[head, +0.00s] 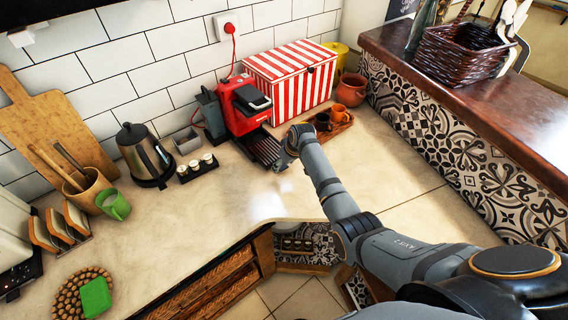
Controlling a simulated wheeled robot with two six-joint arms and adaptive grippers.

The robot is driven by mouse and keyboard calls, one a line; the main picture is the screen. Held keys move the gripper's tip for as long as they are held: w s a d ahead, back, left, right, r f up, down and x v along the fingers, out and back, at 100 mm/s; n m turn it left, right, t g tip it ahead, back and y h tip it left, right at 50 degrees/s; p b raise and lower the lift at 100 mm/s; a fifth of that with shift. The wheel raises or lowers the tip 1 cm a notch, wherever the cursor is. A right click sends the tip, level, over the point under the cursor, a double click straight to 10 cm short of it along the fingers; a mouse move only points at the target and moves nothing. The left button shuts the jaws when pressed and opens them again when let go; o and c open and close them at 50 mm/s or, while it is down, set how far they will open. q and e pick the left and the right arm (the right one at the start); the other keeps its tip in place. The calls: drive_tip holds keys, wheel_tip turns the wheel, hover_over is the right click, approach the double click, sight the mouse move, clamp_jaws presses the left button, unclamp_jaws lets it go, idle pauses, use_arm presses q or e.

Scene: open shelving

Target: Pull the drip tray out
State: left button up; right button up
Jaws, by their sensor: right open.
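The red coffee machine (240,106) stands against the tiled wall on the counter. Its dark, slatted drip tray (262,148) juts from the machine's lower front toward the counter's front edge. My right gripper (281,163) is at the tray's front end, with my right arm reaching in from the lower right. Its jaws are open. The wrist hides most of the fingers, so I cannot tell whether they touch the tray. My left gripper is not in view.
A red-and-white striped box (290,78) stands right of the machine. A wooden tray with cups (338,113) sits close to my right wrist. A kettle (145,155) and a small dark rack (197,168) stand left. The counter front (235,205) is clear.

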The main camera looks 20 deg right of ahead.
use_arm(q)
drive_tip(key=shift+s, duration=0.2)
use_arm(e)
drive_tip(key=v, duration=1.2)
